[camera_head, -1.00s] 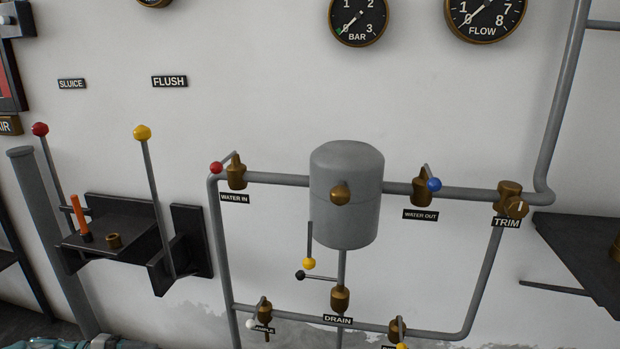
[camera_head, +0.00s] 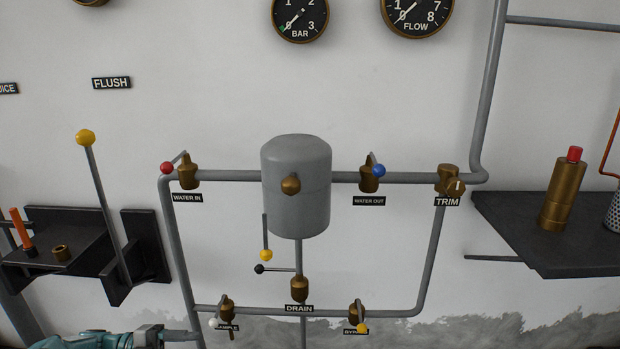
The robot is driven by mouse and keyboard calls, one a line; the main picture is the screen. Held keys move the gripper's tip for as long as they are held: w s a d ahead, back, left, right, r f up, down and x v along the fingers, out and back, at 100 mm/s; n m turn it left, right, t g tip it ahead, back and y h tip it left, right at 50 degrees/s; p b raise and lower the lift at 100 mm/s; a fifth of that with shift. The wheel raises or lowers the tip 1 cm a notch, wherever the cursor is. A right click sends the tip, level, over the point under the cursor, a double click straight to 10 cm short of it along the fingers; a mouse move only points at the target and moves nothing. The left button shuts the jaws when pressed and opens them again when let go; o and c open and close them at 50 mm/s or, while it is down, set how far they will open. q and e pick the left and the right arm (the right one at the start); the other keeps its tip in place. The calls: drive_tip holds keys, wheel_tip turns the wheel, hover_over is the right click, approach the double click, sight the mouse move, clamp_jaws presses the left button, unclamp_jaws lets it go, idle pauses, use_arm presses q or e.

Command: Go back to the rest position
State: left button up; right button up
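My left gripper (camera_head: 165,337) shows at the bottom left edge, below the small shelf and near the left vertical pipe. Only part of it and its teal arm is in view, and its fingers are too small and cut off to tell open from shut. It is apart from the levers and valves in the picture. My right gripper is not in view.
A grey tank (camera_head: 296,190) hangs on a pipe loop with several brass valves. A yellow-knobbed lever (camera_head: 103,210) stands by a black shelf (camera_head: 80,225) at the left. Another shelf (camera_head: 560,243) at the right bears a brass cylinder (camera_head: 563,192).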

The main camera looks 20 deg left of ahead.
use_arm(q)
drive_tip(key=w+d+f+n+t+y, duration=0.1)
drive_tip(key=w+d+n+t, duration=0.35)
drive_tip(key=d, duration=0.75)
drive_tip(key=w+d+n+t, duration=0.2)
drive_tip(key=w+d+n, duration=0.4)
drive_tip(key=d, duration=0.5)
drive_tip(key=s+d+f+n+y, duration=0.55)
drive_tip(key=f+n, duration=0.25)
drive_tip(key=f, duration=0.2)
drive_tip(key=s+a+f+n+g+y, duration=0.1)
drive_tip(key=s+f+n+g+y, duration=0.35)
drive_tip(key=s, duration=0.75)
drive_tip(key=s+a+f+n+g+y, duration=0.1)
drive_tip(key=s+f+n+g+y, duration=0.1)
drive_tip(key=s+f+n+g, duration=0.75)
wheel_tip(320, 180, up, 26)
drive_tip(key=s+m+t+p, duration=0.2)
drive_tip(key=m+p, duration=0.2)
drive_tip(key=p, duration=2)
drive_tip(key=shift+s+d+m, duration=0.25)
drive_tip(key=shift+m, duration=0.1)
